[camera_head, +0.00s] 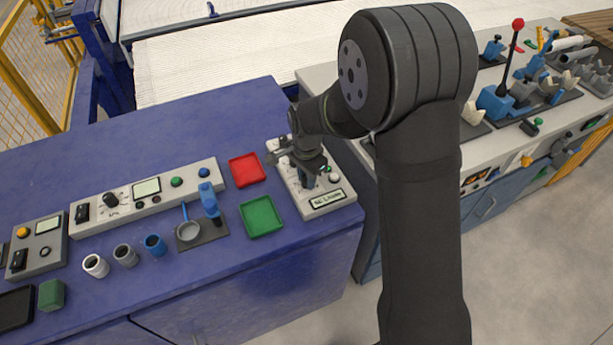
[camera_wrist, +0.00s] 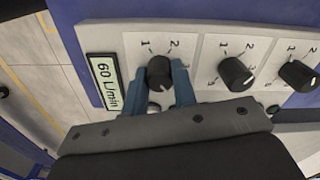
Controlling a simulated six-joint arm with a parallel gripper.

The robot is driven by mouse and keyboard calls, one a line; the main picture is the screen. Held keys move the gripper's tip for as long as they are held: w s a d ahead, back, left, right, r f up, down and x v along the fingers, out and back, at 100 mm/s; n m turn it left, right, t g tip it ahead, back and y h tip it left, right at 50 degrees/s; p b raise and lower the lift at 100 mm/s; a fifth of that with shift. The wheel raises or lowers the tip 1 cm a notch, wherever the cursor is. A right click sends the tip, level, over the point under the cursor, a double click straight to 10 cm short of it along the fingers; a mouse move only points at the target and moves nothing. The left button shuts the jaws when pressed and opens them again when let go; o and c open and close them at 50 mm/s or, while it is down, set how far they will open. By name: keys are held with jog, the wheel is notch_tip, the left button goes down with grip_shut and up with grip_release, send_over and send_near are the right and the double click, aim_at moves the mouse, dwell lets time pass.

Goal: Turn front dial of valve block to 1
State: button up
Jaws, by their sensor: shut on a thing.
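The valve block (camera_head: 286,176) is a pale panel near the right end of the blue bench, with a green-lit display reading 60 L/min (camera_wrist: 105,82). In the wrist view its front dial (camera_wrist: 159,68) is a black knob beside that display, with marks 1, 2 and 3 around it. My gripper (camera_wrist: 160,84) is shut on this dial, one blue finger on each side. I cannot tell clearly which number the dial points to. In the head view my gripper (camera_head: 309,178) is over the block and hides most of the dials.
Two more black dials, a middle one (camera_wrist: 236,74) and a far one (camera_wrist: 299,76), stand in a row to the right of my fingers. A red tray (camera_head: 247,170) and a green tray (camera_head: 261,217) lie left of the block.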

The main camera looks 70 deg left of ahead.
jog(key=n, duration=0.4)
jog(key=shift+n, duration=0.4)
jog(key=n, duration=0.4)
jog(key=shift+n, duration=0.3)
jog(key=n, duration=0.4)
jog(key=shift+n, duration=0.3)
jog(key=n, duration=0.9)
jog(key=shift+s+r, duration=0.1)
jog(key=n, duration=0.3)
jog(key=shift+n, duration=0.3)
jog(key=n, duration=0.4)
jog(key=shift+n, duration=2.2)
